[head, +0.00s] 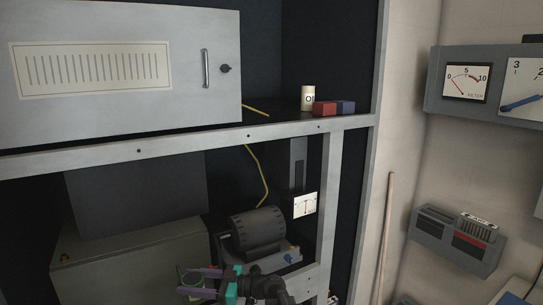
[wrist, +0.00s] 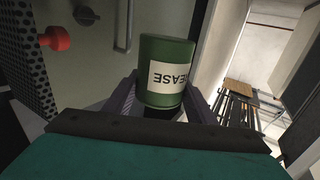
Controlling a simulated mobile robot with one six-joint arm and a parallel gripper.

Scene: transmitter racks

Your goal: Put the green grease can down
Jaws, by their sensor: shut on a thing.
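The green grease can (wrist: 167,68) has a white label reading GREASE, upside down in the wrist view. My gripper (wrist: 160,100) is shut on it, with one dark finger on each side. In the head view my gripper (head: 204,283) is at the bottom edge, in front of the lower rack bay, with the can (head: 190,280) between its fingers. The can is small and partly hidden there. I cannot tell from these views whether its base touches anything.
A grey motor (head: 258,232) and a grey cabinet (head: 130,262) stand behind my gripper. A rack shelf (head: 190,141) above holds a cream can (head: 308,97), a red block (head: 324,108) and a blue block (head: 345,107). A red knob (wrist: 56,38) shows in the wrist view.

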